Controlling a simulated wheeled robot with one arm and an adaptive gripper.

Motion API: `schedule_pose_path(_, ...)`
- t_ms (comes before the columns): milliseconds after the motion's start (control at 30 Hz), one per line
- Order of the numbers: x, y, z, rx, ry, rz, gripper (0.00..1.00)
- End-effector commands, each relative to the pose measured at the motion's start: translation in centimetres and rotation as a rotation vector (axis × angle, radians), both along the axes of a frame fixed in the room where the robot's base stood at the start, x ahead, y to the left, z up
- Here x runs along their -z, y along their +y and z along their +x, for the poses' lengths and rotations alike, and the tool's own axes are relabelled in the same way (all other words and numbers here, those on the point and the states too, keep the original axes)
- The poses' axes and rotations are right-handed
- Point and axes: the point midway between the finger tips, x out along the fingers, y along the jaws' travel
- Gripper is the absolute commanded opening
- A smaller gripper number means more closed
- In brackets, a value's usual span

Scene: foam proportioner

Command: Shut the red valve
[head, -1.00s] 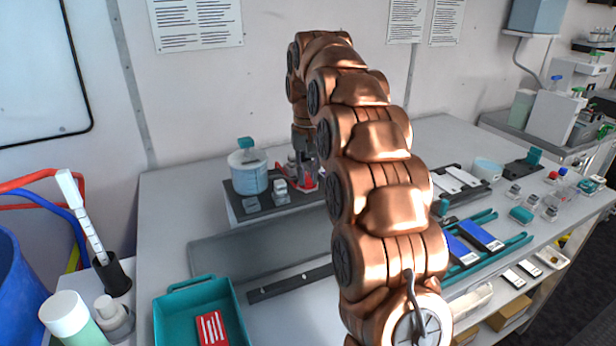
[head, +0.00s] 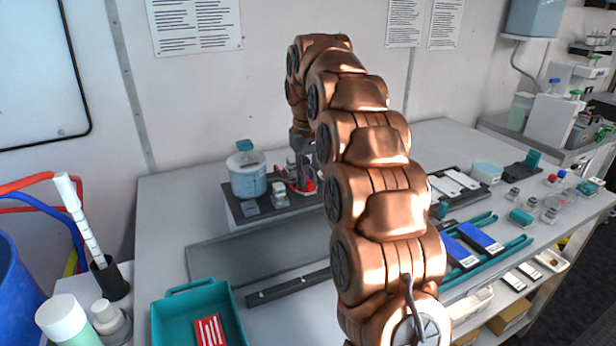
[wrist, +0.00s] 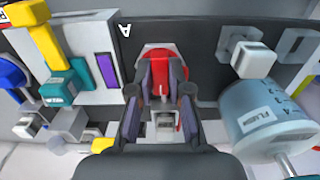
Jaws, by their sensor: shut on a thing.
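The red valve (wrist: 161,58) shows in the wrist view on a dark panel marked with letters, between the two fingers of my gripper (wrist: 160,82). The fingers are closed on its red handle, and its lower part is partly hidden by them. In the head view, a bit of the red valve (head: 307,187) shows at the right end of the dark panel, just under my gripper (head: 301,174). My arm hides part of this area, and the exact angle of the handle is hard to tell.
A pale blue fluid tank (wrist: 270,118) and a small white block (wrist: 254,60) stand close on the right in the wrist view. A teal block (wrist: 62,88) and a yellow part (wrist: 40,30) are at left. A teal tray (head: 190,318) stands at the bench front.

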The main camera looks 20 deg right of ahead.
Motion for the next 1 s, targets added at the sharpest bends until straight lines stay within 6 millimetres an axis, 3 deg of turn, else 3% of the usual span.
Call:
schedule_pose_path(67, -0.07, 0.01, 0.04, -0.001, -0.002, -0.001, 0.00)
schedule_pose_path(100, -0.07, 0.01, 0.04, -0.001, -0.002, -0.001, 0.20)
schedule_pose_path(333, -0.04, 0.01, 0.02, 0.000, -0.001, 0.000, 0.43)
schedule_pose_path(733, -0.04, 0.03, 0.00, 0.026, 0.000, 0.000, 0.43)
schedule_pose_path(1000, -0.07, 0.14, -0.02, 0.214, 0.001, 0.000, 0.43)
